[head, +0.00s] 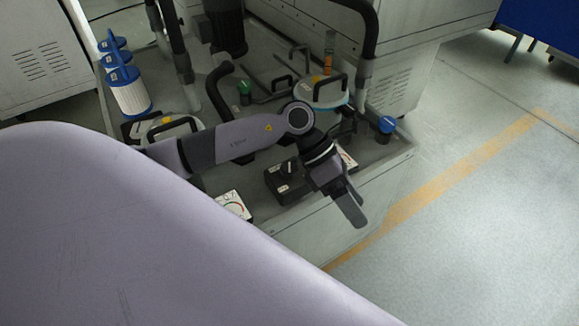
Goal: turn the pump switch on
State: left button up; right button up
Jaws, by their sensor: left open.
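A dark box (284,183) with a black rotary knob (289,168) sits near the front edge of the grey machine deck; it looks like the pump switch. The knob's exact setting is too small to tell. My left arm comes in from the left above the deck. My left gripper (352,206) is open and points down, to the right of the knob and apart from it, near the deck's front edge. It hides part of a white label plate (348,158) behind it. My right gripper is not in view.
A white plate with a red-marked dial (234,204) lies left of the box. Behind are a round lidded canister (321,93), a blue knob (387,125), a green knob (244,87), hoses, and white filter cartridges (130,97). Open floor (480,220) lies to the right.

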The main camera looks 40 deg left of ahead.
pick_arm(q)
jog(key=w+a+f+m+y, duration=0.1)
jog(key=w+a+y, duration=0.15)
jog(key=a, duration=0.25)
jog(key=w+a+m+y, duration=0.1)
jog(key=a+y, duration=0.2)
jog(key=a, duration=0.2)
jog(key=r+y+b, duration=0.2)
jog(key=y, duration=0.2)
send_over(289, 166)
jog(key=shift+s+d+f+t, duration=0.1)
jog(key=shift+s+d+t, duration=0.05)
jog(key=shift+d+t, duration=0.2)
jog(key=shift+a+f, duration=0.1)
jog(key=shift+a, duration=0.3)
notch_tip(289, 166, down, 7)
jog(key=shift+r, duration=0.2)
jog(key=c, duration=1.1)
